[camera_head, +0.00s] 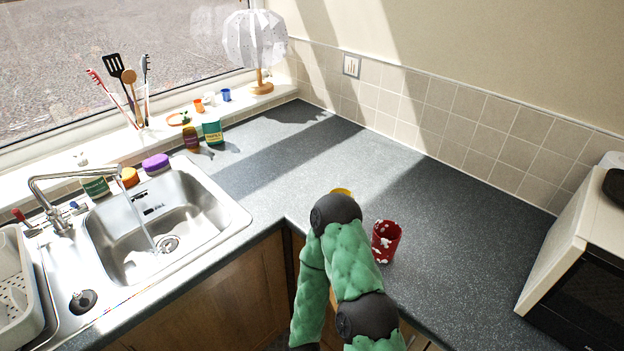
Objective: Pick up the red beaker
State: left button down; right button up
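The red beaker (386,242) stands upright on the dark grey worktop (440,270), right of the sink and close to the front edge. It is red with white patches, and its open top faces up. One of my arms, green with black joints, rises from the bottom of the view just left of the beaker. Its bent joint is level with the beaker's top or a little higher in the picture. I cannot tell whether the arm touches the beaker. Neither of my grippers shows in the view.
A yellow object (341,191) is mostly hidden behind my arm. A microwave (575,255) stands at the right. The sink (205,215), with its tap running, is at the left. Jars, a utensil holder and a lamp (254,45) line the window side. The worktop behind the beaker is clear.

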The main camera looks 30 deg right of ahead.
aim_at(387, 234)
jog(key=z, duration=1.95)
jog(key=j, duration=0.1)
